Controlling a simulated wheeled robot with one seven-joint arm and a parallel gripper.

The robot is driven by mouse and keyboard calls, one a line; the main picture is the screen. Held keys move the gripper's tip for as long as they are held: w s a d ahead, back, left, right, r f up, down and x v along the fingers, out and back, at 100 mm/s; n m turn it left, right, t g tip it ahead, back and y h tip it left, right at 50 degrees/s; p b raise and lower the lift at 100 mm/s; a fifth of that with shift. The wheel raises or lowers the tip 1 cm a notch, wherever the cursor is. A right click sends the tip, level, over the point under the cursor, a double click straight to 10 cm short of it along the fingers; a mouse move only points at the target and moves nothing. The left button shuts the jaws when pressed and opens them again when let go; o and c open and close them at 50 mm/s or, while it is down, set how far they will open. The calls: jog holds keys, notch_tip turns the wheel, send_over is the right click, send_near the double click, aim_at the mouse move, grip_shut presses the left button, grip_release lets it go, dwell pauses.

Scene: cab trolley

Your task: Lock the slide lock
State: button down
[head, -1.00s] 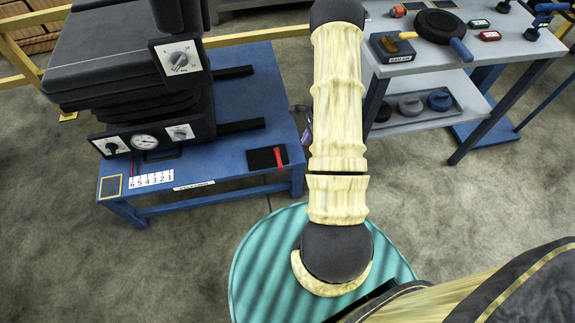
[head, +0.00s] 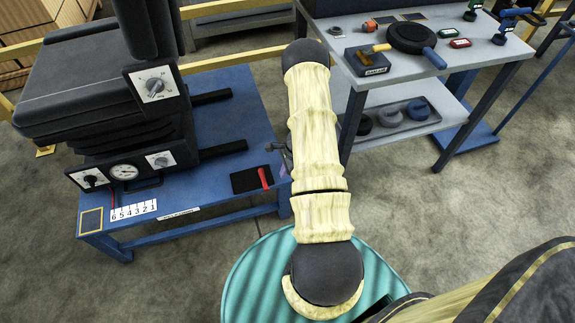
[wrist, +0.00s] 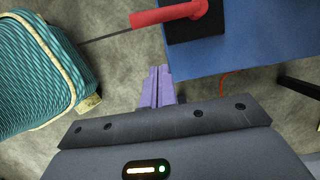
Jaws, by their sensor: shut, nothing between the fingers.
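The slide lock shows as a red handle (head: 264,178) on a black plate (head: 244,183) at the right front of the blue table top. In the wrist view the red handle (wrist: 168,13) lies at the top, over the black plate (wrist: 195,28), with a thin dark rod reaching left from it. My gripper (wrist: 158,69) has purple fingers, shut together and empty. They are just below the handle in the wrist picture and apart from it, near the table edge. In the head view the gripper (head: 285,161) is small and partly hidden by my arm, right of the plate.
The blue table (head: 225,110) carries a dark seat with dials (head: 124,172). A ribbed teal thing (head: 260,272) stands in front; it is at left in the wrist view (wrist: 28,75). A grey trolley (head: 350,93) with tools stands at right. Concrete floor lies between.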

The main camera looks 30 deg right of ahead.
aim_at(264, 181)
jog(key=a+f, duration=0.1)
jog(key=w+a, duration=0.1)
jog(key=a, duration=0.1)
jog(key=a+f, duration=0.1)
jog(key=shift+w+a+f+b, duration=0.2)
jog(key=shift+f+b, duration=0.15)
jog(key=shift+a+m+b, duration=0.15)
jog(key=shift+m+b, duration=0.15)
